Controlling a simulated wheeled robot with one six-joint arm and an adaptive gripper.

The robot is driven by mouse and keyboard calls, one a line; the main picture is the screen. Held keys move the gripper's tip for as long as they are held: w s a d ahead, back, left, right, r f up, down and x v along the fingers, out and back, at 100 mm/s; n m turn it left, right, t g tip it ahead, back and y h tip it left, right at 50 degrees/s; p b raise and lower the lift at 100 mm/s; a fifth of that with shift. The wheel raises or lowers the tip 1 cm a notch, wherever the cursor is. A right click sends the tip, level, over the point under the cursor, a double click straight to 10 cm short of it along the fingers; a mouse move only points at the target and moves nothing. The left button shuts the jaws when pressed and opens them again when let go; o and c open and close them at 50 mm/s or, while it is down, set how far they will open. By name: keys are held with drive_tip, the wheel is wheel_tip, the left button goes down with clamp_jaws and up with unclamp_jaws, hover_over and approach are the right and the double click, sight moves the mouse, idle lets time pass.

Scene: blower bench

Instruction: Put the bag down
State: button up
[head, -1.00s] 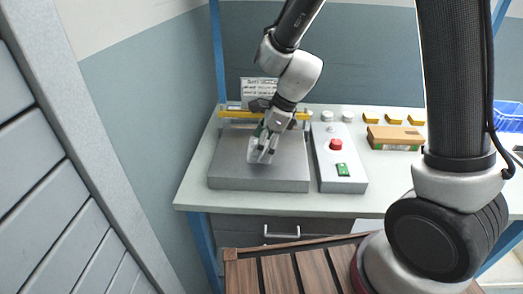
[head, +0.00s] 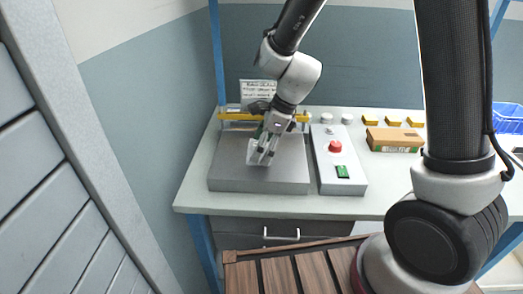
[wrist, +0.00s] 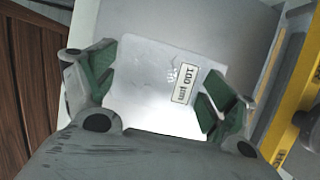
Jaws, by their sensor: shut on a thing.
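The bag (wrist: 150,75) is a flat, pale, translucent packet with a white label reading "100 µm" in the wrist view. In the head view the bag (head: 253,152) shows as a small pale sheet at my gripper's fingers. My gripper (wrist: 155,95) has its green-padded fingers on either side of the bag, shut on it. In the head view my gripper (head: 265,152) points down over the grey plate (head: 225,178) of the bench device. I cannot tell whether the bag touches the plate.
A yellow bar (head: 238,116) runs along the plate's back edge. Right of the plate is a control box (head: 340,160) with a red button (head: 335,146) and a green switch. A cardboard box (head: 394,139) and a blue basket (head: 508,118) stand further right. The plate's front is clear.

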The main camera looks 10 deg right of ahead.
drive_tip(key=shift+f, duration=0.65)
drive_tip(key=o, duration=0.9)
drive_tip(key=shift+f, duration=0.15)
drive_tip(key=w+v, duration=0.1)
drive_tip(key=v, duration=1.1)
drive_tip(key=s+d+r+n+t+h, duration=0.1)
drive_tip(key=s+d+r+n, duration=0.2)
drive_tip(key=s+d+n, duration=0.3)
drive_tip(key=s+d+r+n+t+h, duration=0.1)
drive_tip(key=s+d+r+n+h, duration=0.1)
drive_tip(key=s+d+r+n, duration=0.2)
drive_tip(key=s+d+r+n+t+h, duration=0.1)
drive_tip(key=s+d+r+n, duration=0.2)
drive_tip(key=s+d+n, duration=0.6)
drive_tip(key=shift+s+d+r+n, duration=0.1)
drive_tip(key=shift+d+r+n, duration=0.1)
drive_tip(key=shift+d, duration=0.5)
drive_tip(key=shift+s+d+r+n, duration=0.1)
drive_tip(key=shift+d+n, duration=0.1)
drive_tip(key=shift+d, duration=0.55)
drive_tip(key=shift+s+d+r+n, duration=0.1)
drive_tip(key=shift+d+n, duration=0.1)
drive_tip(key=shift+d, duration=0.5)
